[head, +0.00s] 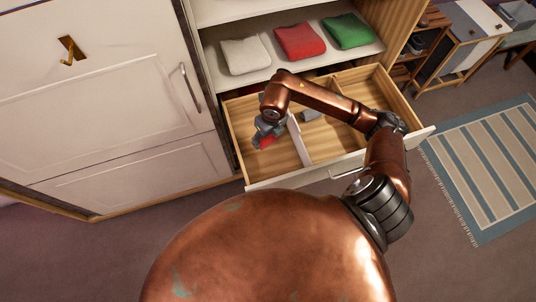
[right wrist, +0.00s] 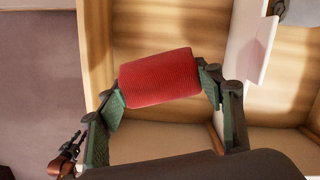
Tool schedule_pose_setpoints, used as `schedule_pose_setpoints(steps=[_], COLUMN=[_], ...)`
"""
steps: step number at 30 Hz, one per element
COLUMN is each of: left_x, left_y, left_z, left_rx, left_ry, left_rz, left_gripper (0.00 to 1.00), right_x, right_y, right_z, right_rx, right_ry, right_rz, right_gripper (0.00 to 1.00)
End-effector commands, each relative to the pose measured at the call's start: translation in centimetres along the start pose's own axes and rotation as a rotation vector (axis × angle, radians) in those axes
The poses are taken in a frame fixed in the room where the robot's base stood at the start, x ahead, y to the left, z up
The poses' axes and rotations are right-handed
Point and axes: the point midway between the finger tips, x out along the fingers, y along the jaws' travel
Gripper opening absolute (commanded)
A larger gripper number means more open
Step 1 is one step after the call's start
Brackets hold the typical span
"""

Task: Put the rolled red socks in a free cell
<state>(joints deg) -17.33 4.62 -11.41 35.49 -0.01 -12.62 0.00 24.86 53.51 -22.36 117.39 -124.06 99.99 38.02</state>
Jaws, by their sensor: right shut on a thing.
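The rolled red socks (right wrist: 160,78) are a ribbed red roll held crosswise between the fingers of my right gripper (right wrist: 164,86). In the head view my right gripper (head: 266,131) is over the left part of the open drawer (head: 271,184), and the red socks (head: 266,142) show below it. The wooden cell (right wrist: 190,30) under the roll looks empty where I can see it. I cannot tell how high the roll is above its floor. A white divider (head: 299,140) stands right of the gripper. A grey roll (head: 312,115) lies in a cell beyond it.
Folded white (head: 246,55), red (head: 300,41) and green (head: 348,31) cloths lie on the shelf above the drawer. A white cabinet door (head: 100,80) is at the left. A striped rug (head: 495,165) lies on the floor at the right. My right arm crosses over the drawer's right cells.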

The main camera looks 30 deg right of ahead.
Motion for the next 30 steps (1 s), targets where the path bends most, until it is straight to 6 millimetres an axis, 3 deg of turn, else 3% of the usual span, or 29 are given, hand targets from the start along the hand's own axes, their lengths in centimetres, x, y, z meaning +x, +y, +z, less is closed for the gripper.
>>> schedule_pose_setpoints(steps=[3,9,30], left_x=[0.9,1.2,2.1], left_y=[0.1,0.1,0.3], left_z=[0.6,0.5,0.2], left_rx=[0.0,0.0,0.002], left_ry=[-0.008,-0.008,-0.004], left_rz=[0.001,0.001,0.003], left_gripper=[0.26,0.26,0.26], right_x=[1.3,2.2,11.5], right_y=[-0.6,-1.0,-1.0], right_z=[-0.2,-0.3,-1.8], right_rx=[0.178,0.314,0.319], right_ry=[0.001,0.001,0.003], right_rz=[-0.026,-0.046,-0.047], right_gripper=[0.39,0.39,0.39])
